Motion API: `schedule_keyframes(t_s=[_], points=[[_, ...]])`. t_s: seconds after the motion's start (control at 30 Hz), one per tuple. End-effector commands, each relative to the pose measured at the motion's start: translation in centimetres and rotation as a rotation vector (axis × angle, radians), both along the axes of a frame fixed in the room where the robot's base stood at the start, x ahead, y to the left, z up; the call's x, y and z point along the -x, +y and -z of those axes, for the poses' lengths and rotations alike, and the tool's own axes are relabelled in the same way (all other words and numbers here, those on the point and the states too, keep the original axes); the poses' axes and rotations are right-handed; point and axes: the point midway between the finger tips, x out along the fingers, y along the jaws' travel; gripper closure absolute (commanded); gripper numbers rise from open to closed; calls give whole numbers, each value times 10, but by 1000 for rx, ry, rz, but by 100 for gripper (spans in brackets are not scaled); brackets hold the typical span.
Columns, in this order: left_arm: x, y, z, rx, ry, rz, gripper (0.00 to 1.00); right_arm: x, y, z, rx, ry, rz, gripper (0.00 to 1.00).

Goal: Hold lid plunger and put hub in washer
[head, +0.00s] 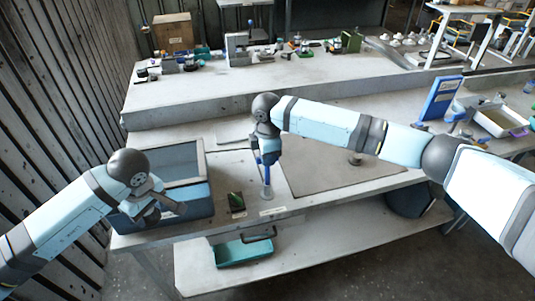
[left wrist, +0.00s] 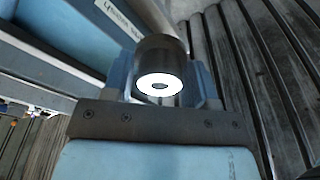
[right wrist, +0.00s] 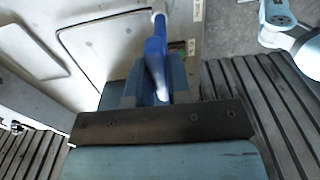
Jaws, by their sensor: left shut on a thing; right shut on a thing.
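The washer is a blue box with a pale rim (head: 203,160) at the left of the table. My left gripper (head: 158,212) is at its near left side. My right gripper (head: 268,155) is right of the washer, above the table's front part. It is shut on a blue elongated piece (right wrist: 155,60) with a pale round end. That pale end points down in the head view (head: 267,188).
A small dark green item (head: 237,203) lies between the washer and my right gripper. A teal tray (head: 243,251) sits on the lower shelf. A slatted wall (head: 75,120) stands at the left.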

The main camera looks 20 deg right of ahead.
Motion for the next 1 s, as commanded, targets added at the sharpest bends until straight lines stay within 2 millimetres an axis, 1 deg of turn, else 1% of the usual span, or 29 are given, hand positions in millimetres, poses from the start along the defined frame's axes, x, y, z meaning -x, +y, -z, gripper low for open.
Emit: schedule_keyframes(t_s=[0.1, 1.0], points=[[0, 0, 0, 0, 0, 0, 74, 1, 0, 8, 1, 4, 0, 100], [0, 0, 0, 0, 0, 0, 74, 2, 0, 44, 1, 5, -1, 100]])
